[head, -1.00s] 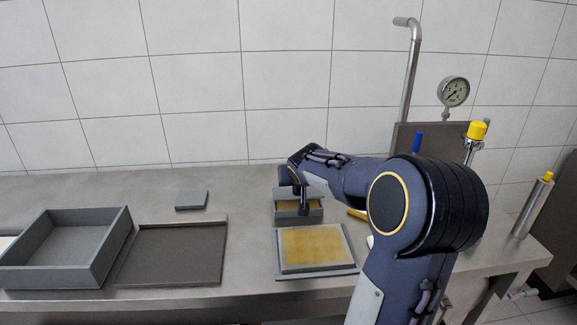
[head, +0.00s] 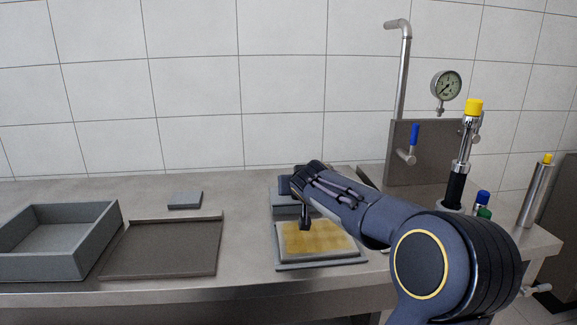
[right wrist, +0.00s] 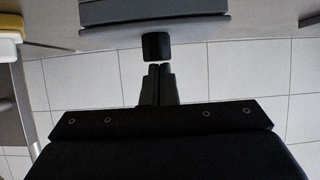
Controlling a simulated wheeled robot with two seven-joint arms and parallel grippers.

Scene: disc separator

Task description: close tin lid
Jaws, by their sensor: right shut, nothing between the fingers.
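The small grey tin (head: 284,209) stands on the table behind a grey slab with a yellow top (head: 316,240). My right arm and gripper hide much of the tin's top, so I cannot tell how its lid lies. My right gripper (head: 305,224) is shut and empty, in front of the tin and over the slab in the head view. In the right wrist view the shut fingers (right wrist: 157,70) point at a small black block (right wrist: 156,47) below a grey edge (right wrist: 150,32). I cannot tell whether they touch. My left gripper is out of view.
A grey open box (head: 105,235) and a dark flat tray (head: 165,255) stand at the left. A small grey plate (head: 185,200) lies behind them. A gauge (head: 446,86), a pipe and yellow-capped cylinders (head: 537,195) stand at the right. The table between tray and tin is clear.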

